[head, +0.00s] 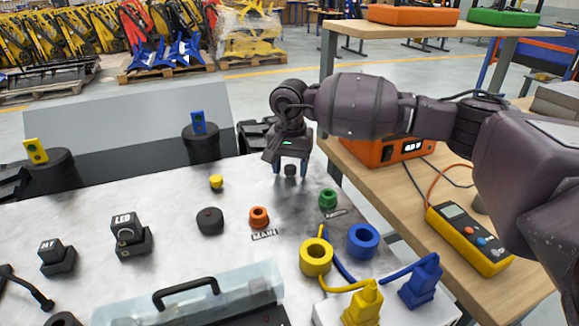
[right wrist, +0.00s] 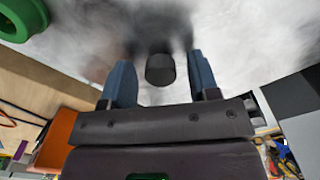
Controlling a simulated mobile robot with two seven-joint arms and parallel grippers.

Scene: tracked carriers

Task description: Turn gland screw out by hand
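A small dark cylindrical piece, which looks like the gland screw (head: 290,170), stands on the light metal panel (head: 170,188) near its far right edge. My right gripper (head: 290,168) points down over it with its two blue fingers apart, one on each side. In the right wrist view the dark screw (right wrist: 160,70) shows between the open fingers (right wrist: 162,80), with a gap on both sides. I cannot tell how far down the fingertips reach along it. My left gripper is not in view.
Yellow (head: 316,257) and blue (head: 363,240) rings sit nearer. A wooden bench with a yellow meter (head: 470,238) is at right.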

